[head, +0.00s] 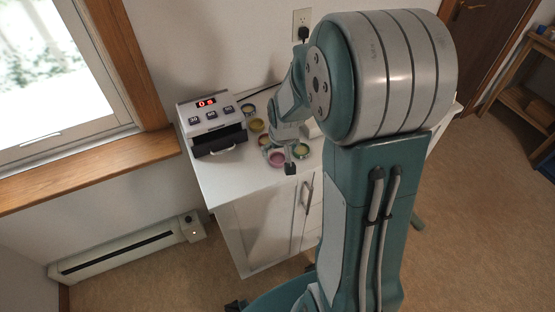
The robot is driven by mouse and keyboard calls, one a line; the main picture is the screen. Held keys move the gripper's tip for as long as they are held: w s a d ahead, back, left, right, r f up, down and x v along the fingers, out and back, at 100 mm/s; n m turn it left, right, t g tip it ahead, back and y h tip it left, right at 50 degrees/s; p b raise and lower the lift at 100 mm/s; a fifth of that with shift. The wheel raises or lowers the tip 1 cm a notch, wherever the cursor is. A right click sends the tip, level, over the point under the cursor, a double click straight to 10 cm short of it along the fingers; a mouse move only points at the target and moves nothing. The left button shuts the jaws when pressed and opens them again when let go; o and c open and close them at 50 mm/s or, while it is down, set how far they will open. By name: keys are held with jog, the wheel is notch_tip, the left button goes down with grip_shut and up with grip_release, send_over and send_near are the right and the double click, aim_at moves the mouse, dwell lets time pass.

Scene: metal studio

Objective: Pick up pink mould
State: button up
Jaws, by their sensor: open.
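A small round pink mould (276,160) sits on the white cabinet top (222,180) near its front edge. My gripper (282,157) is over the cabinet top, pointing down, right at the pink mould in the picture. It is open, and one dark fingertip shows just right of and in front of the mould. The gripper partly covers the mould, and the gap between them cannot be judged from this view. Nothing shows held in the fingers.
A white and black device with a red display (211,126) stands at the left. My arm hides the cabinet's right part.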

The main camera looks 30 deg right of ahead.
aim_at(277, 160)
jog(key=x, duration=0.5)
jog(key=shift+a, duration=0.15)
jog(key=c, duration=0.8)
